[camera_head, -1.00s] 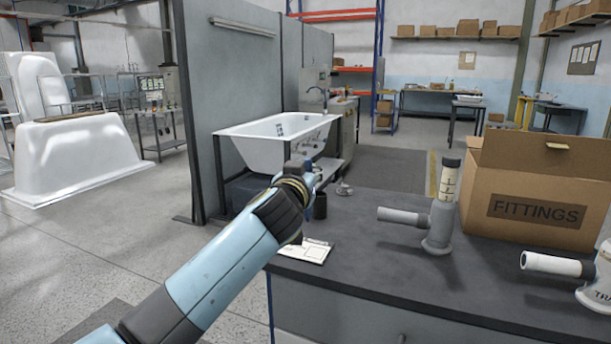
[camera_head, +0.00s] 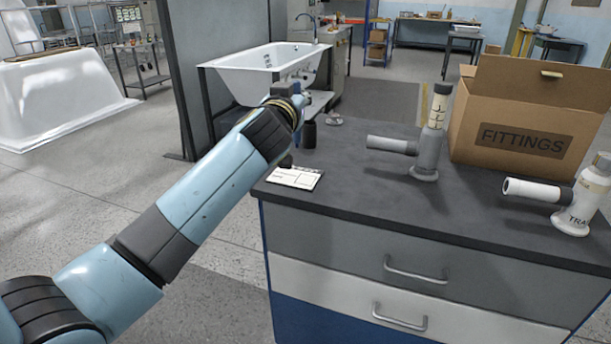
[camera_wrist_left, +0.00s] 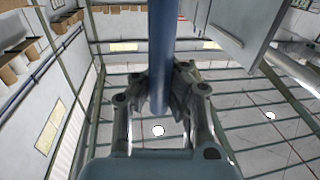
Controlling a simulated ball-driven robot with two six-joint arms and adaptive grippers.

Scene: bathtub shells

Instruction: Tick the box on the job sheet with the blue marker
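The job sheet (camera_head: 295,178), a white card with dark print, lies flat on the dark worktop near its left corner. Its tick box is too small to make out. My left gripper (camera_head: 291,90) is above and beyond the sheet, partly hidden behind my own wrist. In the left wrist view my left gripper (camera_wrist_left: 163,85) has its fingers closed around a blue-grey rod, which looks like the blue marker (camera_wrist_left: 162,40). The marker's tip cannot be made out in the head view. My right gripper is not in view.
A grey pipe fitting (camera_head: 428,140), a cardboard FITTINGS box (camera_head: 523,125) and a second pale fitting (camera_head: 580,200) stand to the right. A white bathtub (camera_head: 262,72) is behind. The worktop between sheet and fittings is clear.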

